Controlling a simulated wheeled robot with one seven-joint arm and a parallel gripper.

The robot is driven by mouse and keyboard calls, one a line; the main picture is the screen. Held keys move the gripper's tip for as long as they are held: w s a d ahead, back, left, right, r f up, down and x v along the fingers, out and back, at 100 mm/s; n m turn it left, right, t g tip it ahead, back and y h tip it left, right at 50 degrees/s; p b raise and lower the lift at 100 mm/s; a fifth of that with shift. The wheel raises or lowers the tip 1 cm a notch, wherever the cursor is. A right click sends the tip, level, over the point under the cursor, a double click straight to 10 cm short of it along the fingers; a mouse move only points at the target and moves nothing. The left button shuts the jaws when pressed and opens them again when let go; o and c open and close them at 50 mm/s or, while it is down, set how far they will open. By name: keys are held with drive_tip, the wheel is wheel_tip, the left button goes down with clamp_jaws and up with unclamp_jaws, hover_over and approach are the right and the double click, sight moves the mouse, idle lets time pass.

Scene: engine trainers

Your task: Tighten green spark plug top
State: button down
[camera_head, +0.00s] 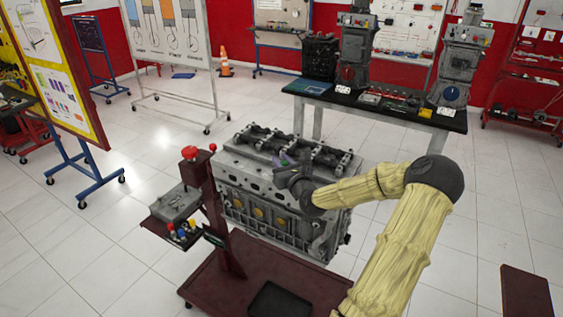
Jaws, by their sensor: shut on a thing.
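My gripper (283,167) is at the top of the grey engine block (262,185), near the middle of its upper face. It is shut on a small piece with green and purple on it, which I take to be the green spark plug (281,160). The plug is tiny here and mostly covered by my gripper. I cannot tell how deep it sits in the block or whether it stands straight. The engine block is mounted on a dark red stand (225,290).
A side tray (158,232) on the stand holds a grey box (176,205) and several small coloured pieces (184,231). A red knob (189,152) tops the stand's post. A table (400,108) with engine trainers stands behind. Open tiled floor lies to the left.

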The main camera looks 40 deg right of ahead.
drive_tip(key=shift+h, duration=0.3)
drive_tip(key=m+g+h, duration=0.1)
drive_tip(key=m+h, duration=0.1)
drive_tip(key=h, duration=0.1)
drive_tip(key=shift+d+m+g+b, duration=0.15)
drive_tip(key=shift+m+g+b, duration=0.15)
drive_tip(key=shift+m, duration=0.1)
drive_tip(key=shift+s+d+h, duration=0.1)
drive_tip(key=shift+h, duration=0.4)
drive_tip(key=c, duration=1.2)
unclamp_jaws()
drive_tip(key=shift+c, duration=0.2)
